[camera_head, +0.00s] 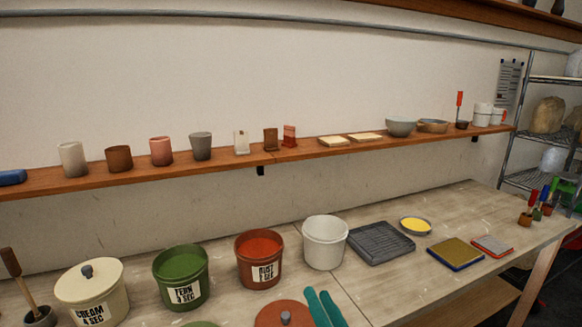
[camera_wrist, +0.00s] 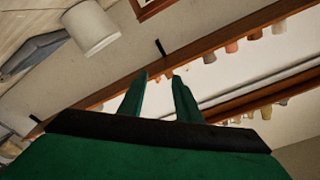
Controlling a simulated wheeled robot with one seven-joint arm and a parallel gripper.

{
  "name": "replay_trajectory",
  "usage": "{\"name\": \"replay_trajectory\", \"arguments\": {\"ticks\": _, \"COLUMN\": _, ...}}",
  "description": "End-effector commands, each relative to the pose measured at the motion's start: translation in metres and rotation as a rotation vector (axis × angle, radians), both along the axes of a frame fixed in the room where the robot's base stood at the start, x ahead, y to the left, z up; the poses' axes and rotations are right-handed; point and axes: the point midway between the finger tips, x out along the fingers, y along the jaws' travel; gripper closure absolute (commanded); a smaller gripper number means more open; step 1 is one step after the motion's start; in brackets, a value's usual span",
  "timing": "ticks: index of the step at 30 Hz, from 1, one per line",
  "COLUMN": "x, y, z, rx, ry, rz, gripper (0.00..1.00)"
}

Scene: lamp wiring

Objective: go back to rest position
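My gripper (camera_head: 319,291) shows at the bottom middle of the head view as two teal fingers, over the table's front part and just below the white bucket in the picture. In the wrist view, my gripper (camera_wrist: 159,74) has its two green fingers apart with nothing between them. My arm is mostly out of the head view. No separate object is in my grasp.
The table (camera_head: 390,285) holds a white bucket (camera_head: 325,242), a red-brown glaze bucket (camera_head: 259,260), a green one (camera_head: 181,277), a lidded cream one (camera_head: 91,292) and a dark grey tray (camera_head: 380,243). A wall shelf (camera_head: 215,166) carries cups and bowls.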

Motion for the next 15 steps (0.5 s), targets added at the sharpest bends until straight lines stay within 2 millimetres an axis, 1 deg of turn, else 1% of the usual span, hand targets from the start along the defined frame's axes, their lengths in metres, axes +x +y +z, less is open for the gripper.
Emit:
{"name": "replay_trajectory", "arguments": {"ticks": 1, "x": -0.006, "y": 0.003, "z": -0.021, "rx": 0.013, "ry": 0.020, "rz": -0.026, "gripper": 0.69}}
{"name": "replay_trajectory", "arguments": {"ticks": 3, "x": -0.013, "y": 0.005, "z": -0.045, "rx": 0.020, "ry": 0.039, "rz": -0.065, "gripper": 0.69}}
{"name": "replay_trajectory", "arguments": {"ticks": 8, "x": -0.037, "y": 0.012, "z": -0.097, "rx": 0.020, "ry": 0.083, "rz": -0.149, "gripper": 0.69}}
{"name": "replay_trajectory", "arguments": {"ticks": 9, "x": -0.044, "y": 0.014, "z": -0.110, "rx": 0.015, "ry": 0.095, "rz": -0.169, "gripper": 0.69}}
{"name": "replay_trajectory", "arguments": {"ticks": 11, "x": -0.056, "y": 0.016, "z": -0.128, "rx": 0.007, "ry": 0.112, "rz": -0.197, "gripper": 0.69}}
{"name": "replay_trajectory", "arguments": {"ticks": 15, "x": -0.088, "y": 0.023, "z": -0.166, "rx": -0.027, "ry": 0.151, "rz": -0.258, "gripper": 0.69}}
